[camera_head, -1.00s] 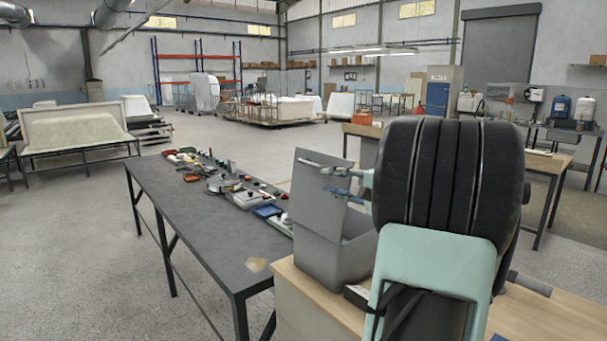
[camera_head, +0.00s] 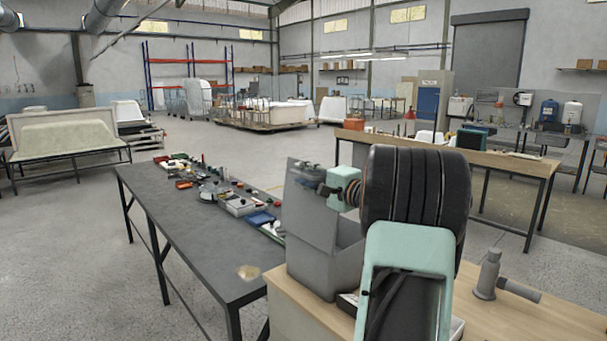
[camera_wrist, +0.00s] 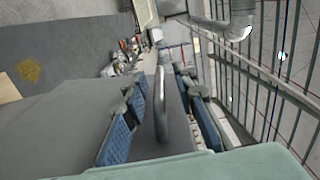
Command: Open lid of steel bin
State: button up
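The grey steel bin (camera_head: 335,262) stands on the wooden table in the head view. Its lid (camera_head: 306,215) is raised and stands roughly upright at the bin's left side. My gripper (camera_head: 314,180) is at the upper part of the lid, on its right-hand face. In the wrist view the blue-padded fingers of my gripper (camera_wrist: 162,88) are apart, one on each side of a grey metal handle bar (camera_wrist: 162,112). Gaps show between the bar and both pads. My arm hides part of the bin's right side.
The wooden table (camera_head: 300,300) carries a grey pipe-like fitting (camera_head: 489,274) at right. A dark table (camera_head: 185,225) with several small items (camera_head: 235,203) is at left. Another wooden bench (camera_head: 500,164) stands behind. Open floor lies between them.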

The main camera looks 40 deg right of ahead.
grip_shut()
dwell(0.4)
jog(key=a+n+b, duration=0.1)
jog(key=a+b, duration=0.1)
jog(key=b, duration=0.3)
jog(key=a+f+n+b, duration=0.1)
jog(key=a+n+b, duration=0.1)
jog(key=b, duration=0.4)
jog(key=shift+s+a+b, duration=0.15)
jog(key=shift+a+b, duration=0.15)
jog(key=shift+a, duration=0.4)
